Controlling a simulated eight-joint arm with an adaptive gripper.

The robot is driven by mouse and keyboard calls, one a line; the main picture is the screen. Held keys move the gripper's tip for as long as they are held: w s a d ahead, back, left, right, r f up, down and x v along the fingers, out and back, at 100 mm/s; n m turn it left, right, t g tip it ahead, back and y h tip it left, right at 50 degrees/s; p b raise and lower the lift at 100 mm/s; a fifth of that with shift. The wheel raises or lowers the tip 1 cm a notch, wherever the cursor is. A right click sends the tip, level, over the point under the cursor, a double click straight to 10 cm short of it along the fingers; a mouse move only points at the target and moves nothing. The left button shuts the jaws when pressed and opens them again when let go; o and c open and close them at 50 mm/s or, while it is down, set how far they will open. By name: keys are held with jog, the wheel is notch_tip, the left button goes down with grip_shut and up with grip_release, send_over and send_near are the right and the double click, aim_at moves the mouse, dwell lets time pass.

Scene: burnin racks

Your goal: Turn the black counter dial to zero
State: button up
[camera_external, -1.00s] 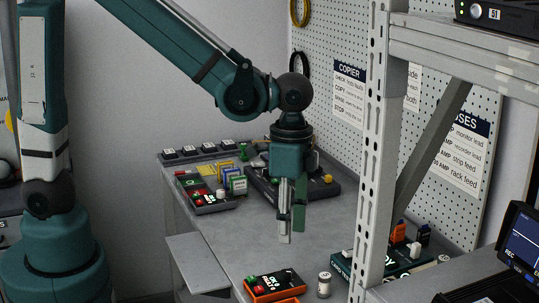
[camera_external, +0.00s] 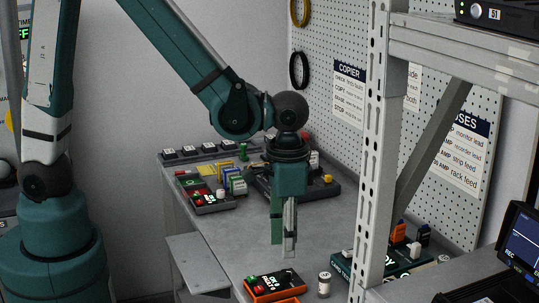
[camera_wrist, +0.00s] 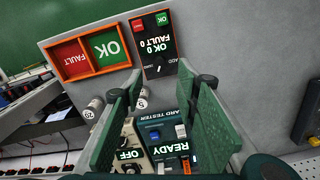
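The counter (camera_wrist: 163,26) is a black box with an orange edge in the wrist view, its display reading OK 0 and FAULT 0. Its black dial (camera_wrist: 158,69) sits near the box's lower end, beside small white lettering; I cannot tell exactly where it points. In the external view the counter (camera_external: 268,284) lies at the near end of the bench, below my gripper. My gripper (camera_external: 283,252) points down above the bench, apart from the counter.
An orange tray with FAULT and OK blocks (camera_wrist: 92,58) lies beside the counter. Small labelled jars (camera_wrist: 141,104) and a READY tester (camera_wrist: 172,134) stand close by. A rack post (camera_external: 376,150) rises at the right. The middle bench top (camera_external: 235,240) is clear.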

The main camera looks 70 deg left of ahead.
aim_at(285, 266)
jog(key=shift+f, duration=0.1)
jog(key=shift+f+b, duration=0.35)
jog(key=shift+f, duration=3.45)
jog(key=shift+c, duration=0.2)
